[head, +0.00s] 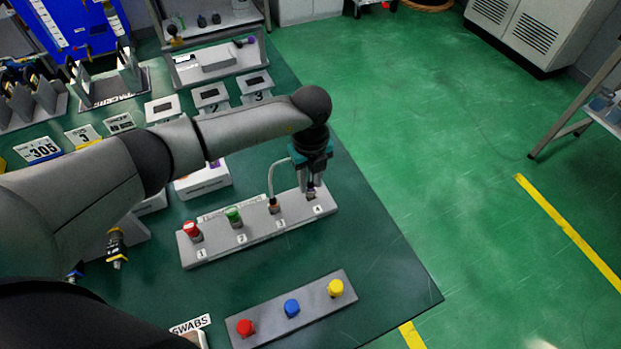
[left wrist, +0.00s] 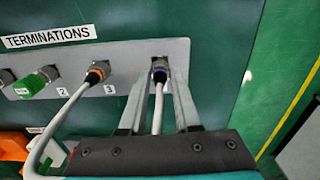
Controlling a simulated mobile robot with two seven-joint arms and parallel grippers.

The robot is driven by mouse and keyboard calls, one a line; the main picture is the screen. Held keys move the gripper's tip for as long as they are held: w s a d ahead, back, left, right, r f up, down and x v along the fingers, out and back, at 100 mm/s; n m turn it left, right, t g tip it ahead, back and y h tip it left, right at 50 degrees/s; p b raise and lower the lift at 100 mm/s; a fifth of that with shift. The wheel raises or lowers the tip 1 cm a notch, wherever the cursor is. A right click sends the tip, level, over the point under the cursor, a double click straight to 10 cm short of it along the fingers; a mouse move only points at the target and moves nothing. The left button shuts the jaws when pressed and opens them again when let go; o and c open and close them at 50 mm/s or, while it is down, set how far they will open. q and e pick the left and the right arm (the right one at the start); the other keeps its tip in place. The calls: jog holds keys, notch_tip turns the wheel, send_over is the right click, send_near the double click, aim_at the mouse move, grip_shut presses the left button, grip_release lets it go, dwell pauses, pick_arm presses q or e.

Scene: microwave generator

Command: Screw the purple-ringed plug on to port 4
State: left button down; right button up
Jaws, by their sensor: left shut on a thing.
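The grey port block (head: 262,232) carries ports labelled 1 to 4 and lies on the green table. My left gripper (head: 311,188) points down at port 4, at the block's right end. In the left wrist view its fingers (left wrist: 162,88) are shut on the purple-ringed plug (left wrist: 160,75), which sits at port 4 with its grey cable running back between the fingers. I cannot tell how far the plug is threaded. An orange-ringed plug (left wrist: 94,76) with a grey cable is on port 3. My right gripper is not in view.
A red cap (head: 192,230) is on port 1 and a green cap (head: 233,214) on port 2. A grey strip (head: 262,328) with red, blue and yellow caps lies in front. Labelled stands fill the table behind. The table's right side is clear.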

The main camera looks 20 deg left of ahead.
aim_at(311, 181)
pick_arm(q)
jog(key=shift+f+b, duration=0.35)
jog(key=shift+f, duration=0.3)
dwell(0.5)
jog(key=c, duration=0.5)
grip_release()
jog(key=shift+r, duration=0.1)
jog(key=shift+c, duration=0.2)
notch_tip(311, 181, up, 15)
jog(key=p, duration=0.2)
jog(key=shift+r, duration=0.15)
